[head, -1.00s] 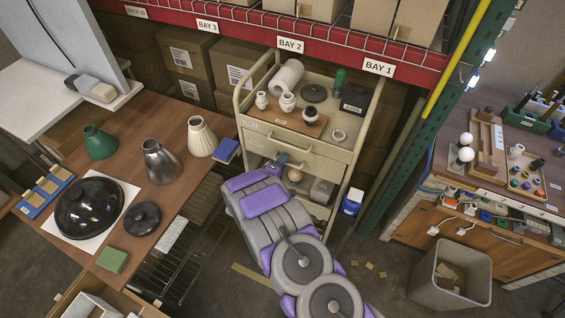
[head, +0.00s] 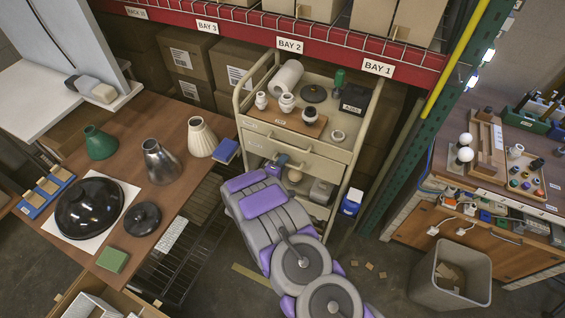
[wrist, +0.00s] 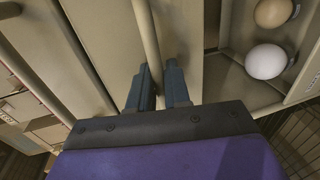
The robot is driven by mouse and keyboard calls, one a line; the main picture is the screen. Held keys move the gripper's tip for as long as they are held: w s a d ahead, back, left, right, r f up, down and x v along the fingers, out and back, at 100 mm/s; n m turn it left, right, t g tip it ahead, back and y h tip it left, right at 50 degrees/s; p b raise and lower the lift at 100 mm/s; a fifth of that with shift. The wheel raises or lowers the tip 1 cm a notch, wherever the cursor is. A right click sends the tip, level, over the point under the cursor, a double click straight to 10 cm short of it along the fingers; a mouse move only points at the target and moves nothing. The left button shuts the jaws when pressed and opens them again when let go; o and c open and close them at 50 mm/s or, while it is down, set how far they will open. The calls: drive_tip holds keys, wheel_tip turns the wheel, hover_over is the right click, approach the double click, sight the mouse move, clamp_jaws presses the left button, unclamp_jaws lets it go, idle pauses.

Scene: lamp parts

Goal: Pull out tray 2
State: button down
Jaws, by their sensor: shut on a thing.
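A cream cart (head: 357,150) stands under the rack and has tray fronts (head: 315,158) one below another. Small labels on its left side are too small to read. My gripper (head: 279,161) is at the front of the cart, below the top tray. In the wrist view, the blue fingers of my gripper (wrist: 159,68) are closed on a pale tray handle (wrist: 147,30), a round bar running up between them. Which numbered tray it belongs to cannot be read. A white bulb (wrist: 266,61) and a tan one (wrist: 273,12) lie in a compartment to the right.
The cart's top holds a paper roll (head: 286,77), white fittings on a board and a black box (head: 355,98). A wooden table (head: 172,195) with lamp shades stands left. A green rack post (head: 410,150) and a grey bin (head: 450,272) are right.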

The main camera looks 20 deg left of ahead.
drive_tip(key=f+p+v, duration=0.2)
drive_tip(key=f+v, duration=0.2)
drive_tip(key=v, duration=1.5)
drive_tip(key=shift+s, duration=0.65)
drive_tip(key=shift+d, duration=0.15)
drive_tip(key=c, duration=1.3)
unclamp_jaws()
drive_tip(key=shift+w, duration=0.15)
